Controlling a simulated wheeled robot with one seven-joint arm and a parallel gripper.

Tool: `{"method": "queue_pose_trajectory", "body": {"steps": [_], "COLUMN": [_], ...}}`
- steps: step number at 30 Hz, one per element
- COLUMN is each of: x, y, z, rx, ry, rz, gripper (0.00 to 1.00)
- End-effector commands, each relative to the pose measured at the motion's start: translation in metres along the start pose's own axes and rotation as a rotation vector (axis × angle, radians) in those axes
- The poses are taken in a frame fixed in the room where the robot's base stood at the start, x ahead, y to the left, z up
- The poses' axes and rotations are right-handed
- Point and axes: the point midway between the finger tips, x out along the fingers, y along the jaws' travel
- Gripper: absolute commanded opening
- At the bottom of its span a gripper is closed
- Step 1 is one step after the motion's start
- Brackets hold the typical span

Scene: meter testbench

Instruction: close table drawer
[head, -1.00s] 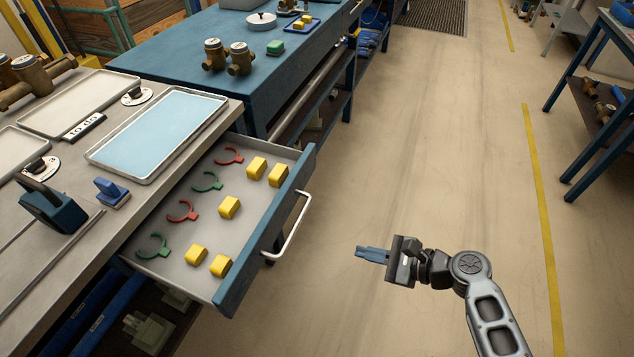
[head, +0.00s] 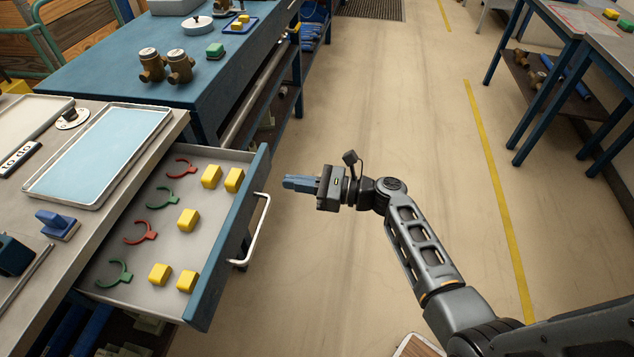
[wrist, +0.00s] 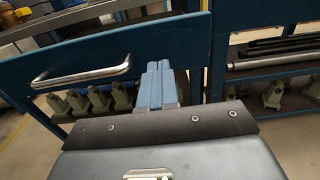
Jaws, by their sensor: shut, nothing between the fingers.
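The table drawer (head: 205,258) is pulled open from the grey-topped table (head: 150,143) in the head view. It has a blue front and a silver bar handle (head: 258,232). Red and green rings and several yellow blocks lie inside it. My gripper (head: 284,183) is shut and empty, to the right of the drawer front and apart from the handle in the head view. In the wrist view, the blue fingers (wrist: 157,68) point toward the blue drawer front (wrist: 115,55), with the handle (wrist: 80,73) to their left. The gap to the front is hard to judge there.
A blue workbench (head: 110,68) with brass meters (head: 166,66) stands behind the drawer. Another blue-legged table (head: 600,70) is at the right. The floor (head: 400,130) between them is open. Green fittings (wrist: 100,97) sit on a lower shelf in the wrist view.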

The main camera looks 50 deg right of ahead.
Motion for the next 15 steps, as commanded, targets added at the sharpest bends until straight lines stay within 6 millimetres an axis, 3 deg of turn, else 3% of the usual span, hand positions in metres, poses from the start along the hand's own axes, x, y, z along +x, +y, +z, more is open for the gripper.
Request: {"method": "queue_pose_trajectory", "body": {"steps": [6,15], "x": [0.035,0.051], "y": [0.0,0.001], "z": [0.001,0.0], "rx": [0.0,0.0], "ry": [0.001,0.001], "rz": [0.001,0.0], "gripper": [0.0,0.0]}}
